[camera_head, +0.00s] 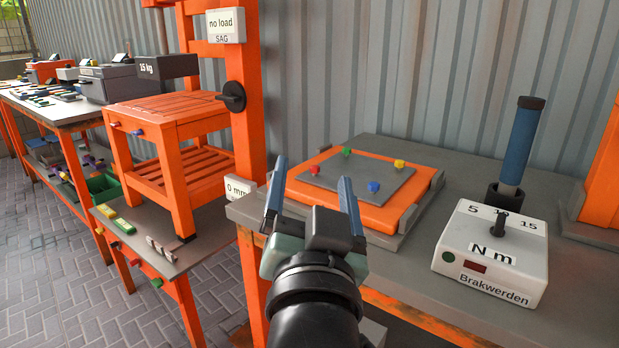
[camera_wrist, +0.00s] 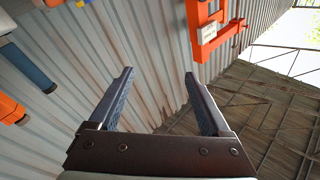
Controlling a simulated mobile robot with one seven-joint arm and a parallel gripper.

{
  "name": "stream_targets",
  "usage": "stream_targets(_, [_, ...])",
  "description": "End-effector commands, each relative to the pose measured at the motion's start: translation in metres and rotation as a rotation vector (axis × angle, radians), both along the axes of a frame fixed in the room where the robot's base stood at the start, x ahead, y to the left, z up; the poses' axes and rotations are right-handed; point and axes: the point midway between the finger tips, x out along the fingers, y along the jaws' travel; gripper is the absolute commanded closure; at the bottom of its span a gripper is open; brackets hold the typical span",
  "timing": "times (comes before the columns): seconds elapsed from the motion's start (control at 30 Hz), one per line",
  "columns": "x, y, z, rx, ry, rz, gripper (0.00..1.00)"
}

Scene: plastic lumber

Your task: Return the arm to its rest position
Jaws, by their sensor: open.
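My gripper (camera_head: 312,184) is in the lower middle of the head view, with its two blue-lined fingers spread apart and nothing between them. In that view it shows in front of the near left corner of the grey bench. In the wrist view my gripper (camera_wrist: 160,88) is also open and empty. Beyond its fingers are the corrugated wall (camera_wrist: 135,45) and the roof structure (camera_wrist: 275,95). My arm extends from the bottom edge of the head view, and the rest of it is out of sight.
The grey bench (camera_head: 415,290) holds an orange board (camera_head: 350,213) with a grey plate and coloured pegs, a white torque box (camera_head: 492,250) and a blue-handled tool (camera_head: 520,140). An orange frame (camera_head: 250,110) stands left of my gripper. Paved floor (camera_head: 50,260) is clear at lower left.

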Motion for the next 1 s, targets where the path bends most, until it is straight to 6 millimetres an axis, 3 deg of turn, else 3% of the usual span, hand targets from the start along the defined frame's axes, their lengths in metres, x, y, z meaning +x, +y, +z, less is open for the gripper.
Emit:
stream_targets(0.03, [-0.014, 0.001, 0.039, -0.055, -0.112, -0.010, 0.18])
stream_targets(0.1, [-0.038, 0.002, 0.088, -0.138, -0.262, -0.037, 0.18])
stream_targets(0.17, [-0.063, 0.003, 0.126, -0.206, -0.391, -0.072, 0.18])
stream_targets(0.3, [-0.132, 0.005, 0.207, -0.342, -0.670, -0.181, 0.18])
stream_targets(0.4, [-0.122, 0.005, 0.248, -0.335, -0.637, -0.170, 0.18])
stream_targets(1.0, [-0.120, 0.005, 0.436, -0.333, -0.630, -0.166, 0.18])
